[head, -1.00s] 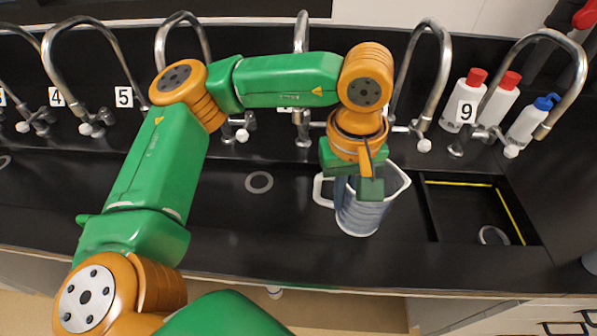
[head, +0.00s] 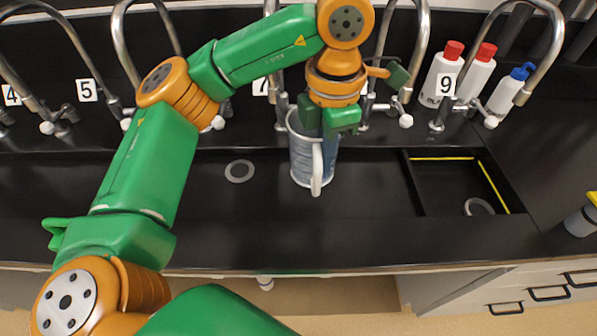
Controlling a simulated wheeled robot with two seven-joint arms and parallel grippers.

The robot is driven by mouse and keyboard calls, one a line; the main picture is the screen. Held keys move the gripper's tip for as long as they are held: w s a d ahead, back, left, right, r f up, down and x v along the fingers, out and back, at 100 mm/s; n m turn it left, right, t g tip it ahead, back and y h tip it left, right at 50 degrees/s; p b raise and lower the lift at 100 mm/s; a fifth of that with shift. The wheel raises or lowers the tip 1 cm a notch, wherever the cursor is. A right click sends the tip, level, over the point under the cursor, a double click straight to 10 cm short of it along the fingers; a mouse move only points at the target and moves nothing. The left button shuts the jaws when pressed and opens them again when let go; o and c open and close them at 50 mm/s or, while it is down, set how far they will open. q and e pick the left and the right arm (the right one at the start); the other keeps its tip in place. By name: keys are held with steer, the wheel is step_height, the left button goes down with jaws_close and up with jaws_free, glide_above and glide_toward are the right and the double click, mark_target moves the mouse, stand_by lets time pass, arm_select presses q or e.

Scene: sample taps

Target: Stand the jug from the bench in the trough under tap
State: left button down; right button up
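The blue-grey jug (head: 300,160) with a white rim and handle is upright under my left gripper, its handle facing me. My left gripper (head: 328,120) is at the jug's top, its fingers shut on the rim and wall; the exact contact is partly hidden. The jug is over the long black trough (head: 200,205), right of a round drain. I cannot tell whether its base touches anything. My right gripper is not in view.
White bottles with red caps (head: 441,75) and one with a blue cap (head: 508,91) stand at the back right. A square recess (head: 425,185) with yellow edge strips lies right of the jug. The tap spouts hang close around my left wrist. The left of the trough is clear.

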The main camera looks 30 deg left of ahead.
mark_target(303, 178)
arm_select(q)
steer(key=a+f, duration=0.3)
steer(key=f, duration=0.1)
steer(key=shift+w+a+f, duration=0.2)
steer(key=shift+a+f, duration=0.2)
step_height(303, 178, down, 3)
steer(key=shift+a+r+p, duration=0.1)
steer(key=shift+a+p, duration=0.05)
steer(key=shift+p, duration=0.25)
steer(key=shift+f, duration=0.45)
steer(key=shift+f, duration=0.1)
steer(key=shift+f+b, duration=0.1)
steer(key=shift+b, duration=0.2)
steer(key=c, duration=1.1)
jaws_free()
steer(key=shift+r, duration=0.2)
